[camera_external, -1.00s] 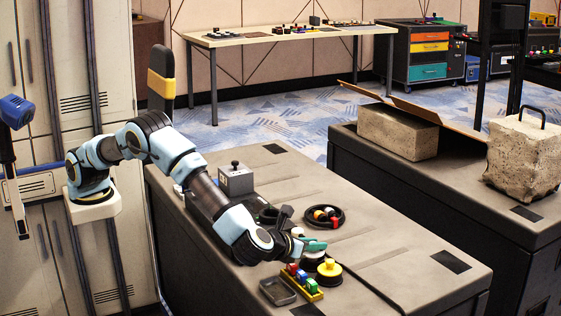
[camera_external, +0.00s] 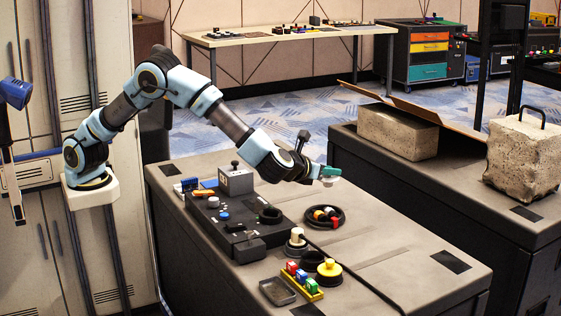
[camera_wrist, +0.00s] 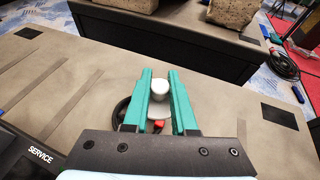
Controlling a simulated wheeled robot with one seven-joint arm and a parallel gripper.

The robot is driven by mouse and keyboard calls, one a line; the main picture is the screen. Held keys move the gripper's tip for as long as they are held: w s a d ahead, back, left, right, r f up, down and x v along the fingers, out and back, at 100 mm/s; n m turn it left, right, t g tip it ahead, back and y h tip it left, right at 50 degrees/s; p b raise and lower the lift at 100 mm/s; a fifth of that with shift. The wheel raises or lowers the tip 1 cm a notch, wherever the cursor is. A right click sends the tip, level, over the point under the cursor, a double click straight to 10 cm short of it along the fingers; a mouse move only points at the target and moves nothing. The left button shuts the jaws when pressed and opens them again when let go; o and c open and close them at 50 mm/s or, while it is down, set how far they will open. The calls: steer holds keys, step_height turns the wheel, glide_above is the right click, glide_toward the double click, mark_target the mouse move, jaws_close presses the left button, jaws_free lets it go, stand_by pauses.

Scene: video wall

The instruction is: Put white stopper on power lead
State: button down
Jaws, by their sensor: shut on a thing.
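My gripper (camera_external: 322,170), with teal fingers (camera_wrist: 160,95), is shut on a white stopper. The stopper's round white knob (camera_wrist: 160,87) shows between the fingertips, with a wider pale base below it. In the external view the stopper (camera_external: 331,181) hangs at the gripper's end, above the table. In the wrist view part of the coil (camera_wrist: 121,110) and a red end (camera_wrist: 159,125) show behind the fingers, which hide the rest.
A second white-topped piece (camera_external: 297,237), an empty-looking black round base (camera_external: 312,260) and a yellow knob (camera_external: 329,267) stand near the front. A block rack (camera_external: 302,281), small tray (camera_external: 277,291) and dark control panel (camera_external: 228,218) are nearby. The table's right side is mostly clear.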

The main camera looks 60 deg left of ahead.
steer(key=w+a, duration=0.2)
steer(key=a, duration=0.3)
steer(key=p, duration=0.1)
glide_above(325, 209)
step_height(325, 209, down, 6)
steer(key=shift+d+r, duration=0.1)
steer(key=shift+r, duration=0.1)
steer(key=shift+s+f, duration=0.1)
steer(key=shift+f, duration=2)
steer(key=shift+f, duration=0.2)
steer(key=c, duration=0.7)
jaws_free()
steer(key=shift+r, duration=0.1)
